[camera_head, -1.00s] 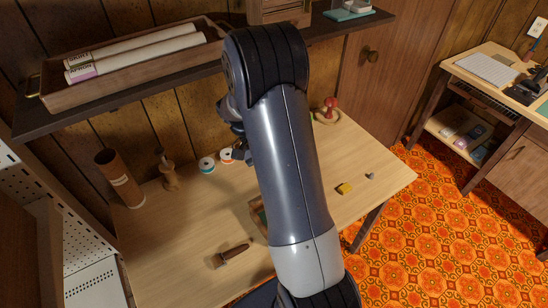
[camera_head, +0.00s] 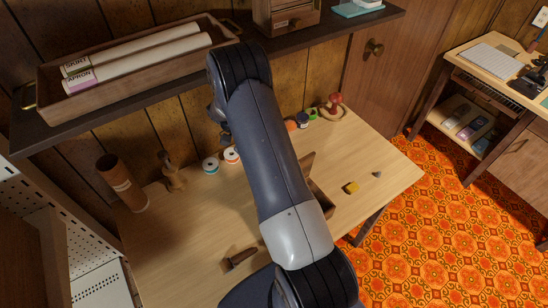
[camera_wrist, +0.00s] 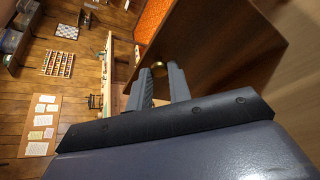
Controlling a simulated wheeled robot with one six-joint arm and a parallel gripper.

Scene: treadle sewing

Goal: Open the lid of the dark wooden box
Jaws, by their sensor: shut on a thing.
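The dark wooden box (camera_head: 321,198) stands on the pale work table, mostly hidden behind my arm in the head view. In the wrist view a large brown wooden surface (camera_wrist: 215,45) fills the upper right. My gripper (camera_wrist: 159,80) is shut on a small brass ring (camera_wrist: 158,66) in front of that wood. In the head view my fingers are hidden behind the arm.
The table (camera_head: 185,230) also holds a cardboard tube (camera_head: 122,184), a wooden-handled tool (camera_head: 240,257), thread spools (camera_head: 231,155), a yellow block (camera_head: 351,187) and a red-topped stand (camera_head: 333,105). A shelf with a tray (camera_head: 140,80) of paper rolls overhangs the back.

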